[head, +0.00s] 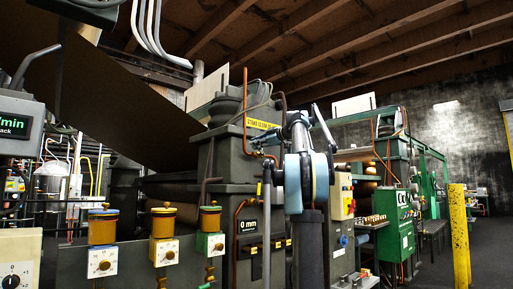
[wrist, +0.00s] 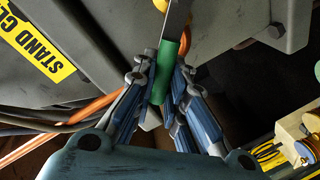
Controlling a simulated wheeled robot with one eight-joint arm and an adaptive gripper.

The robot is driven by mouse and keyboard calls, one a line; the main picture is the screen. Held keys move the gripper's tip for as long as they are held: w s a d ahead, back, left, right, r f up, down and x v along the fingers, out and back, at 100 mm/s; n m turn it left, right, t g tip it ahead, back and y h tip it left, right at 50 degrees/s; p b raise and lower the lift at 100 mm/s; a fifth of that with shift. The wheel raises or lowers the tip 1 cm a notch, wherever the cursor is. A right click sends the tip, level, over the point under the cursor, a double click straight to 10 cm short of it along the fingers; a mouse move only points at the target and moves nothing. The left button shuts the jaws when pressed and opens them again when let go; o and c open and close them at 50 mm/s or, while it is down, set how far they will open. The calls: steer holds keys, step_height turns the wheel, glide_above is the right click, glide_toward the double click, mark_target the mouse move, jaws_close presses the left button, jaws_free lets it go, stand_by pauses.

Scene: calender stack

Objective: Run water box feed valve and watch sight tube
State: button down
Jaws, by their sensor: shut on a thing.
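A lever with a green grip (wrist: 166,68) and a flat grey metal shank shows at the top middle of the wrist view. My gripper (wrist: 168,85) is shut on the green grip, with the blue-grey fingers on both sides of it. Small yellow parts lie beside the shank at the top edge. I cannot pick out a sight tube for certain in either view.
The dark stand (head: 222,155) carries a yellow label (head: 262,124) and a "0 mm" display (head: 249,225). Several yellow-topped cups with dials, one at the middle (head: 163,222), stand at lower left. A yellow post (head: 459,235) stands right, with open floor beyond. An orange pipe (wrist: 95,108) runs beside my gripper.

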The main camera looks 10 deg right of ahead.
stand_by(0.3)
steer(key=c, duration=1.6)
jaws_free()
steer(key=shift+s+d, duration=0.1)
steer(key=v, duration=1.1)
steer(key=shift+s+d, duration=0.2)
steer(key=shift+d, duration=0.05)
